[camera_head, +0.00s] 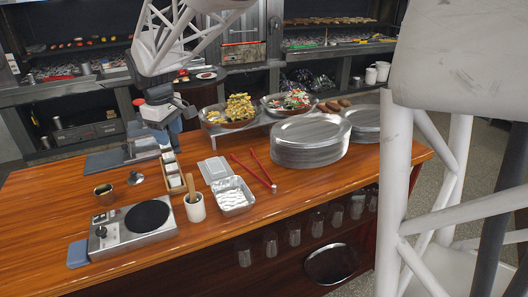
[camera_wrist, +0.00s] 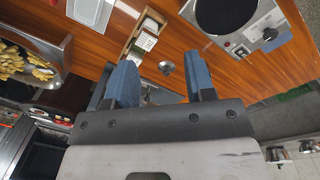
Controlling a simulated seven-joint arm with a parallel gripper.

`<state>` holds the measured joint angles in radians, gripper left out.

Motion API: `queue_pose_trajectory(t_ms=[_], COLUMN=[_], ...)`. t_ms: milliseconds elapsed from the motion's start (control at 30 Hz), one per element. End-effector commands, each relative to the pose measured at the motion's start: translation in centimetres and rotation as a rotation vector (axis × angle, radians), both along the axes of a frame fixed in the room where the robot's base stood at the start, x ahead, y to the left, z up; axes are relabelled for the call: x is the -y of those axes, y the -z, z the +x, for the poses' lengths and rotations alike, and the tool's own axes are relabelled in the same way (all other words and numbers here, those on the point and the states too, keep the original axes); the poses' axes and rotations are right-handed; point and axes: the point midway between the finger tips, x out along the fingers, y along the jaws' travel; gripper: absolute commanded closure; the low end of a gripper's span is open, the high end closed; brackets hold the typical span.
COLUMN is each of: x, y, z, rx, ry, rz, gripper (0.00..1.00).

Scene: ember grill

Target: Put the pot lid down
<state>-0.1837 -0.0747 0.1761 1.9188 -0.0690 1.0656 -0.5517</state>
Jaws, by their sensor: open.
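The pot lid (camera_head: 135,178) is a small round metal lid with a knob on top. It lies on the wooden counter, knob up, beside a small open pot (camera_head: 104,193) with dark contents. In the wrist view the lid (camera_wrist: 166,68) shows beyond the gap between my fingers, clear of both. My gripper (camera_head: 157,130) has blue fingers and is above the back of the counter, apart from the lid. In the wrist view my gripper (camera_wrist: 160,62) is open with nothing between its fingers. I cannot make out the pot in the wrist view.
A hot plate (camera_head: 122,232) stands in front of the pot. A condiment rack (camera_head: 173,172), a utensil cup (camera_head: 195,208), a foil tray (camera_head: 232,195) and red tongs (camera_head: 250,172) stand to the right. Plate stacks (camera_head: 305,150) fill the right side.

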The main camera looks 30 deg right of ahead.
Motion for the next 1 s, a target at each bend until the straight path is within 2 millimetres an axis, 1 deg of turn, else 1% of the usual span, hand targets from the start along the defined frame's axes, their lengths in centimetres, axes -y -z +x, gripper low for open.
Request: queue_pose_trajectory(t_ms=[33,133,467,500,733,1000], x=[0.8,2.1,5.9,6.3,8.3,10.1], y=[-0.6,-1.0,-1.1,-1.0,-0.1,2.0], z=[-1.5,-4.2,-13.4,-14.5,-20.9,-28.2], rx=[0.012,0.026,0.072,0.078,0.110,0.147], ry=[0.027,0.089,0.291,0.315,0.455,0.619], rz=[0.005,0.016,0.052,0.056,0.084,0.118], gripper=[0.51,0.51,0.51,0.51,0.51,0.51])
